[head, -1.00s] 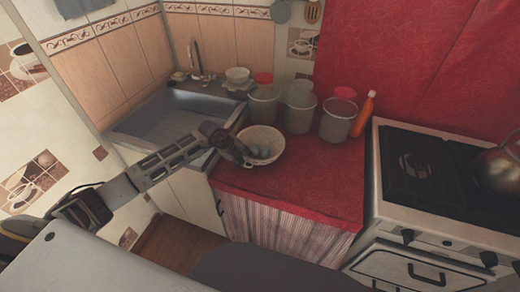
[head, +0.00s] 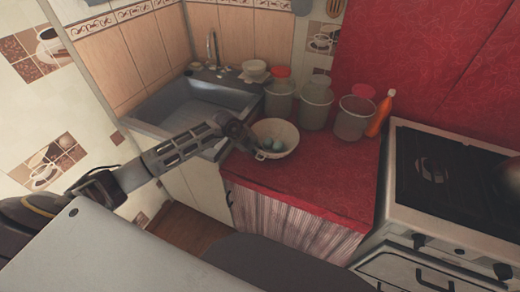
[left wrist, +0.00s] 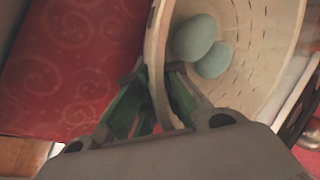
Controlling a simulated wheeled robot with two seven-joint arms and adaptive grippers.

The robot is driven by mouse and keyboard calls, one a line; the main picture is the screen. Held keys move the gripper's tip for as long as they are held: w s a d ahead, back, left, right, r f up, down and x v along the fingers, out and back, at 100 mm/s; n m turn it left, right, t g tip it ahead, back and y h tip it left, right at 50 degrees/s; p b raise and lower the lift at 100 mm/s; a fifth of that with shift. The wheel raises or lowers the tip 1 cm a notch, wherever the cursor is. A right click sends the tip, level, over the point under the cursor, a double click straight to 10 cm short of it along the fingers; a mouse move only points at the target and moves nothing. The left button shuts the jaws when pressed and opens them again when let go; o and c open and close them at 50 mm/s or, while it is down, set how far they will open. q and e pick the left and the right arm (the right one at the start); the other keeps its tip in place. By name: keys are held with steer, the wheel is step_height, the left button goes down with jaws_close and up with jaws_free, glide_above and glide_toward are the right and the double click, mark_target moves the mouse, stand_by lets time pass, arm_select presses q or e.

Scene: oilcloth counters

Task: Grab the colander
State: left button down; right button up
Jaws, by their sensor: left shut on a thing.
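The colander (head: 288,135) is a cream bowl with small slots in its wall, at the left end of the red counter beside the sink. It also shows in the left wrist view (left wrist: 262,75), with two grey-green egg-shaped things (left wrist: 195,38) inside. My left gripper (head: 252,148) reaches in from the left to the colander's near left rim. In the left wrist view its green fingers (left wrist: 158,90) are on either side of the rim, shut on it. Whether the colander's base touches the counter cannot be told. My right gripper is not in view.
Several buckets (head: 316,105) and an orange bottle (head: 381,113) stand behind the colander along the wall. A sink (head: 190,103) is to the left, and a white stove (head: 440,190) is to the right. The red counter (head: 320,178) is clear in front.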

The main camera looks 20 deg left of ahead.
arm_select(q)
step_height(320, 180, up, 8)
steer(key=shift+f, duration=0.1)
steer(key=shift+r, duration=0.85)
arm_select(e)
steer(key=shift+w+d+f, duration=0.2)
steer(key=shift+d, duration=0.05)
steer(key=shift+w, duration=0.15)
